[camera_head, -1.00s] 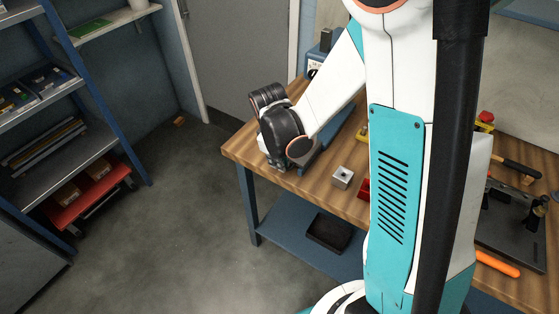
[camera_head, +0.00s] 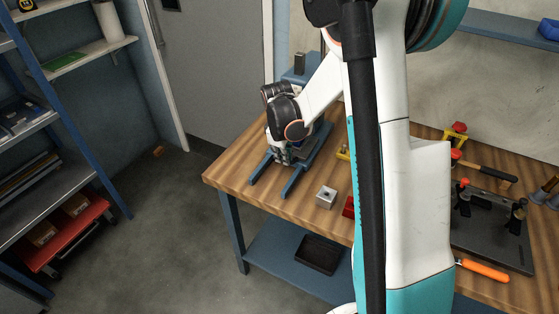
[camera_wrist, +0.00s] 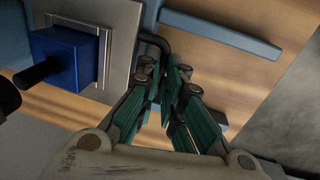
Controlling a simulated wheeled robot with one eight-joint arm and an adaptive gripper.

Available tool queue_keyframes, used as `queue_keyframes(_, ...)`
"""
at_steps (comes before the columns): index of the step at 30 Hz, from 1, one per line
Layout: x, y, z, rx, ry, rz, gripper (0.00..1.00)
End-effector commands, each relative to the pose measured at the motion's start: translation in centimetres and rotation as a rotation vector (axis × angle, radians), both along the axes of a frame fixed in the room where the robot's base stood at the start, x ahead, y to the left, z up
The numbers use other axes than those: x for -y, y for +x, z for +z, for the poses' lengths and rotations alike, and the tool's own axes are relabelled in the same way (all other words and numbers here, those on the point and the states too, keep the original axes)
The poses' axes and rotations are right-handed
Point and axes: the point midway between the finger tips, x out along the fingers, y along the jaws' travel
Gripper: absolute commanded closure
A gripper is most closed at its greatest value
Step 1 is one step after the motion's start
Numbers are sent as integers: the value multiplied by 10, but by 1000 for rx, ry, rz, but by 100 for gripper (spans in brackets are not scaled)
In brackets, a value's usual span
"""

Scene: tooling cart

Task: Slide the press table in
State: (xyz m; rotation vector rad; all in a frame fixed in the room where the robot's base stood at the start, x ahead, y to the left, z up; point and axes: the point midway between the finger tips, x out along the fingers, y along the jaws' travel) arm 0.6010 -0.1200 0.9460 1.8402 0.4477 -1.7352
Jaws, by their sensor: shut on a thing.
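The press (camera_head: 300,72) stands at the back left of the wooden bench. Two blue rails (camera_head: 293,187) run from it toward the front edge, their near ends bare. The press table is the grey plate (camera_wrist: 122,45) in the wrist view, with a blue block (camera_wrist: 75,58) bearing a black cylinder on it. A black bent handle (camera_wrist: 157,40) comes off the plate's edge. My gripper (camera_wrist: 172,78) is shut on this handle; the fingers hide part of it. In the head view my gripper (camera_head: 281,156) is over the rails, and my wrist hides much of the plate.
A small metal block (camera_head: 326,196) and a red bin (camera_head: 349,207) lie right of the rails. A dark fixture plate (camera_head: 490,238) and an orange-handled tool (camera_head: 483,270) are further right.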

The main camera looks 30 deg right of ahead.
Motion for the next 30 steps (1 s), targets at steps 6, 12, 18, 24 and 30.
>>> queue_keyframes(6, 4, 1, 0, 3, -9, -2, 83)
queue_keyframes(12, 3, 1, 0, 3, -7, -1, 83)
queue_keyframes(18, 2, 1, 0, 3, -5, -1, 83)
queue_keyframes(24, 1, 0, 6, 2, -5, 0, 83)
queue_keyframes(30, -3, -3, 34, 2, -5, 0, 83)
